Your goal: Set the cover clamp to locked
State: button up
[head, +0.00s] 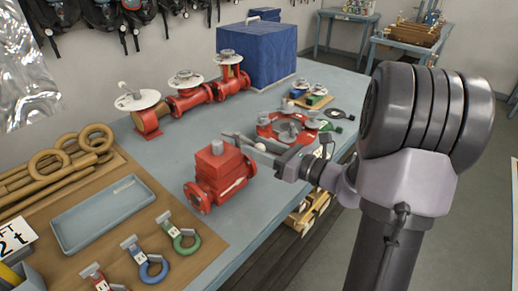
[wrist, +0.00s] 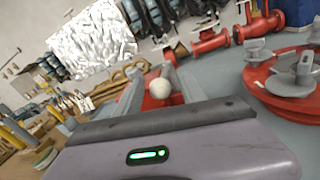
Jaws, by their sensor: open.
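My gripper (head: 255,143) is at the middle of the bench, above and just right of a red flanged body with a red block on top (head: 217,170). In the wrist view, my gripper (wrist: 158,88) has its two grey fingers apart. A white ball knob (wrist: 160,88) shows between the fingers, with red behind it. The same white knob (head: 260,147) shows at the fingers in the head view. I cannot tell whether the fingers touch it. The rest of the part carrying this knob is hidden, and I cannot tell the clamp's setting.
A red round part with grey knobs (head: 290,130) lies just behind my gripper. Red fittings with white discs (head: 187,92) and a blue box (head: 257,50) stand further back. A pale tray (head: 103,212) and coloured shackles (head: 152,268) lie at left. Bare bench shows between.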

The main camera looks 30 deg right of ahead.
grip_shut()
dwell(1.4)
